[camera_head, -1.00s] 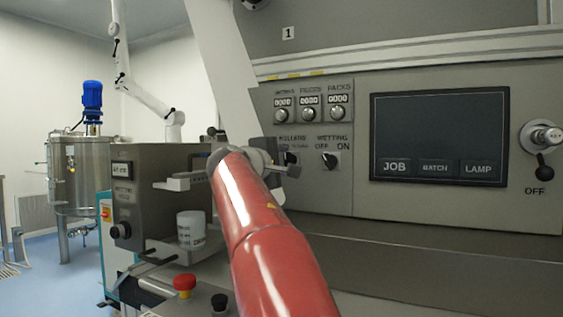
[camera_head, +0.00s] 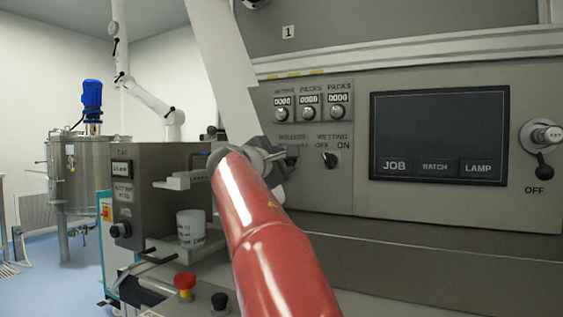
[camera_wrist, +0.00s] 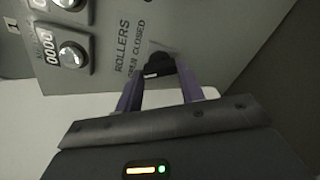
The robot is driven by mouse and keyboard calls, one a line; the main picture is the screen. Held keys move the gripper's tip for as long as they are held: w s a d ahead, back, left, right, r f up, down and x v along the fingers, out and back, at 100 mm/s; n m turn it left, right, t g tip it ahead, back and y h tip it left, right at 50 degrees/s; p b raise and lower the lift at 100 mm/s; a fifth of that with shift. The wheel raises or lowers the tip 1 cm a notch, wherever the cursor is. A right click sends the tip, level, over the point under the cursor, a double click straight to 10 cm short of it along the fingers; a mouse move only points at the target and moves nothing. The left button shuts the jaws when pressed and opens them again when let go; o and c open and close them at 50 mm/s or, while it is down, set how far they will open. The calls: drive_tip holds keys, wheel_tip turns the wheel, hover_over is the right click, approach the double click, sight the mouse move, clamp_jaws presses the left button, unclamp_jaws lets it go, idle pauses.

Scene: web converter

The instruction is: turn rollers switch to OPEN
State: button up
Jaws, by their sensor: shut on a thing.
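The rollers switch (camera_wrist: 160,67) is a black knob on the grey control panel, under the label ROLLERS with OPEN and CLOSED beside it in the wrist view. My gripper (camera_wrist: 158,82) has its two purple-grey fingers on either side of the knob and is shut on it. In the head view my gripper (camera_head: 284,160) is at the panel, at the end of my red arm, and mostly covers the rollers switch. The exact position the knob points to cannot be told.
The wetting switch (camera_head: 329,160) is just right of my gripper. Counter knobs (camera_head: 309,113) sit above. A dark screen (camera_head: 438,138) is further right. A red stop button (camera_head: 184,281), a white cup (camera_head: 190,229) and a grey box (camera_head: 150,190) stand at the left.

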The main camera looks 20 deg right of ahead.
drive_tip(key=shift+f, duration=0.1)
drive_tip(key=o, duration=1)
drive_tip(key=b+v, duration=0.2)
drive_tip(key=v, duration=0.5)
drive_tip(key=shift+s+a, duration=0.2)
drive_tip(key=shift+a, duration=0.15)
